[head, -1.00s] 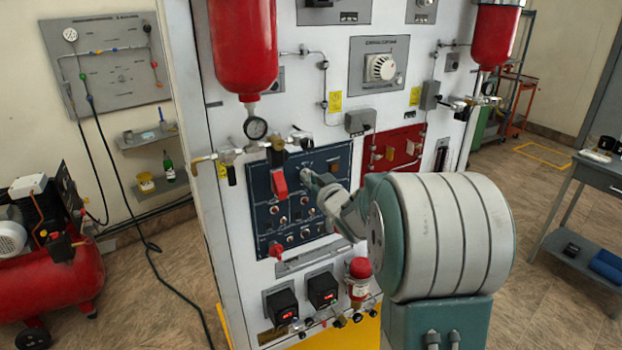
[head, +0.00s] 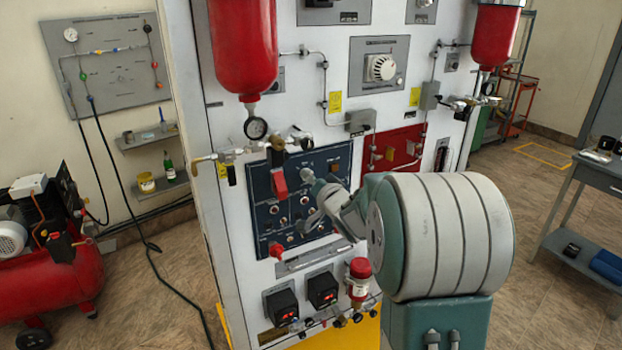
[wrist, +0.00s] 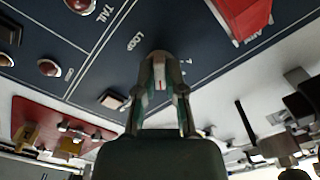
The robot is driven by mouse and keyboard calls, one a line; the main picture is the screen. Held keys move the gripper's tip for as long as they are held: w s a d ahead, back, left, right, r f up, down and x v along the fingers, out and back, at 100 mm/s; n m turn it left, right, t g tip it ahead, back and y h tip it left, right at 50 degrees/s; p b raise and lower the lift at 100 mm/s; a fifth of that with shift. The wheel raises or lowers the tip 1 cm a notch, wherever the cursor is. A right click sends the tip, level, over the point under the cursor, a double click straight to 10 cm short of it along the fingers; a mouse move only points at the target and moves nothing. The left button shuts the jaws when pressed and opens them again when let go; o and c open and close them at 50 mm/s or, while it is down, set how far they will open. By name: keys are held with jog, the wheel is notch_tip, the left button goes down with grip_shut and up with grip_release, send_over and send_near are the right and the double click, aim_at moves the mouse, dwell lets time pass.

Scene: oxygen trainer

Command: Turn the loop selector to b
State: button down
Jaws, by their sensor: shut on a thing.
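The loop selector (wrist: 160,72) is a small knob on the dark blue panel, with the printed word LOOP beside it in the wrist view. A short red mark shows on it between my fingers. My gripper (wrist: 159,84) is shut on the selector, its two fingers on either side of it. In the head view my gripper (head: 311,198) reaches the blue panel (head: 263,222) from the right. There the selector is hidden by my fingers, and I cannot read its position. The position letters are too blurred or covered to tell.
A red lever (head: 279,182) stands out from the panel just left of my gripper. A red knob (head: 276,250) is at the panel's lower left. A red panel (head: 392,148) lies to the right. A red cylinder (head: 244,45) with a gauge (head: 256,128) hangs above.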

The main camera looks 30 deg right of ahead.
jog(key=shift+w+a+m, duration=0.15)
jog(key=shift+w+m, duration=0.05)
jog(key=shift+m, duration=0.1)
jog(key=c, duration=0.7)
grip_release()
jog(key=shift+f, duration=0.1)
jog(key=shift+w+f, duration=0.15)
jog(key=shift+w, duration=0.15)
jog(key=shift+s+r, duration=0.15)
jog(key=shift+r, duration=0.05)
jog(key=s, duration=1.2)
jog(key=shift+d+f, duration=0.15)
jog(key=shift+d, duration=0.1)
jog(key=shift+w, duration=0.1)
